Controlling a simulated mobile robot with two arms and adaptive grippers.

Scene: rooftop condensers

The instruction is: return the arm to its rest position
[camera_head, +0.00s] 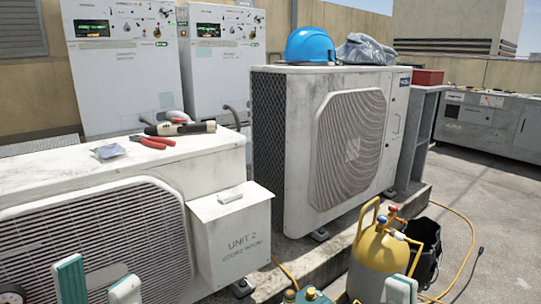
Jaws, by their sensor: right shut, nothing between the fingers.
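My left gripper (97,282) is at the bottom left, in front of the low condenser unit's (232,235) grille. Its two pale fingers with green edges stand apart, with nothing seen between them. My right gripper (400,289) shows only as a pale fingertip with a green edge at the bottom edge, in front of the yellow cylinder (372,262). It is shut and holds nothing. Both arms and most of each gripper are out of view below.
Red-handled pliers (152,143) and a cylindrical tool (180,128) lie on the low unit. The larger condenser (300,150) carries a blue hard hat (309,46) and a grey bag (365,50). A black bag (425,238) and yellow hose (470,250) are beside the cylinder. The right floor is mostly clear.

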